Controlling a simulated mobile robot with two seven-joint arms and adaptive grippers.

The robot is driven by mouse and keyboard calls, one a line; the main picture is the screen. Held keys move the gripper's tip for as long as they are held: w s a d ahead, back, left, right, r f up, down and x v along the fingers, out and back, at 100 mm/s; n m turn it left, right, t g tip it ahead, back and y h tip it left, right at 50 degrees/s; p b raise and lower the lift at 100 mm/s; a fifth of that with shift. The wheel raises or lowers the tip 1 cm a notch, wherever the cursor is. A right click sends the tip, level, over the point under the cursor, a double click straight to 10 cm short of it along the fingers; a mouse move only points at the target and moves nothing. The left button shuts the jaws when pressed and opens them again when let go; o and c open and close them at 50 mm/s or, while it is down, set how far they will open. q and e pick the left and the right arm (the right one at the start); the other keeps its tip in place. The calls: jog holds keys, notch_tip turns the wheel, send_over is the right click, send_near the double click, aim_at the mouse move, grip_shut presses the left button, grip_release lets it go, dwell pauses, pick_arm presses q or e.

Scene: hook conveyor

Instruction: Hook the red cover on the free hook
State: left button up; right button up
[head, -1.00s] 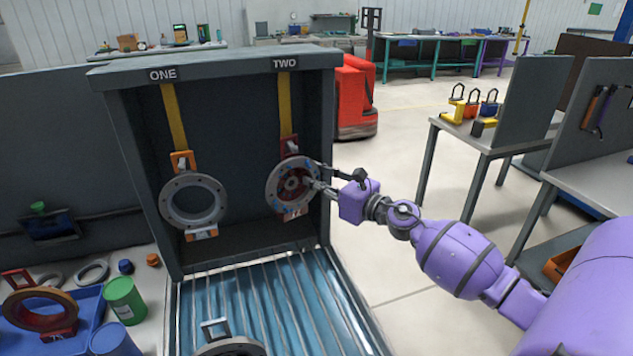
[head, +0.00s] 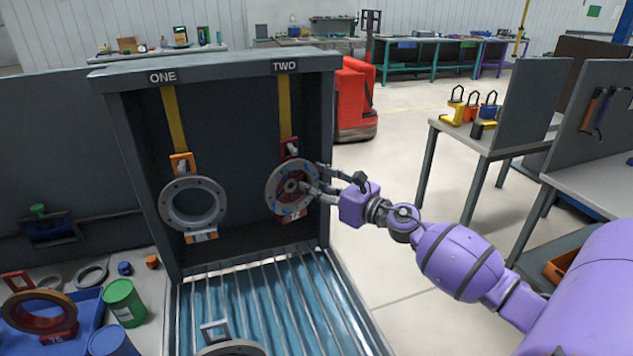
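A cover with a red handle and a grey ring with a reddish centre (head: 279,197) hangs upright at the yellow strap marked TWO (head: 284,105). My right gripper (head: 312,178) is at its right edge with its fingers spread, apparently open. I cannot tell whether a fingertip touches the cover. A grey ring cover with an orange handle (head: 165,202) hangs at the strap marked ONE (head: 174,120). Another red-handled ring cover (head: 40,297) rests in the blue bin at lower left. The hook at TWO is partly hidden by the red handle. My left gripper is out of view.
The dark frame (head: 327,120) encloses both hanging covers, with a roller conveyor (head: 270,300) below. A grey ring cover (head: 232,347) lies at the conveyor's near end. A green can (head: 123,302) stands beside the blue bin (head: 90,318). Open floor lies to the right.

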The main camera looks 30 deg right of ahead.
jog(key=v, duration=1.2)
jog(key=shift+r, duration=0.3)
jog(key=shift+w, duration=0.1)
